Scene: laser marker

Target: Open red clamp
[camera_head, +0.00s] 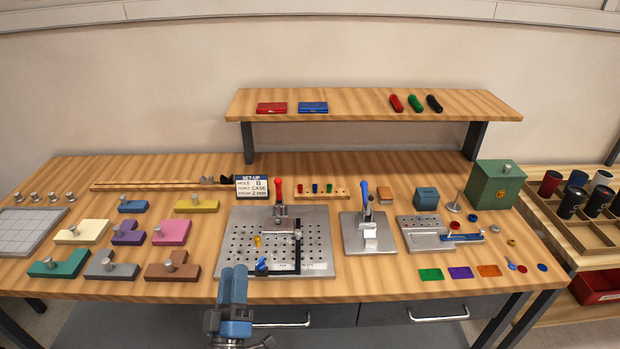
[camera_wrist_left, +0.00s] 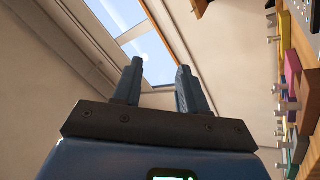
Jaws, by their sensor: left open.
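The red clamp (camera_head: 278,190) has a red handle that stands upright at the back of a perforated metal plate (camera_head: 318,225) on the workbench. My left gripper (camera_head: 233,270) is in front of the plate's near left corner, apart from the clamp and nearer to me. In the left wrist view its two fingers (camera_wrist_left: 158,85) are spread with nothing between them. That view faces the wall and a window, and the clamp does not show in it. My right gripper is not in view.
A blue-handled clamp (camera_head: 364,194) stands on its own plate to the right. A small sign (camera_head: 252,187) stands behind the perforated plate. Coloured blocks with knobs (camera_head: 172,232) fill the left of the bench. A raised shelf (camera_head: 360,103) spans the back.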

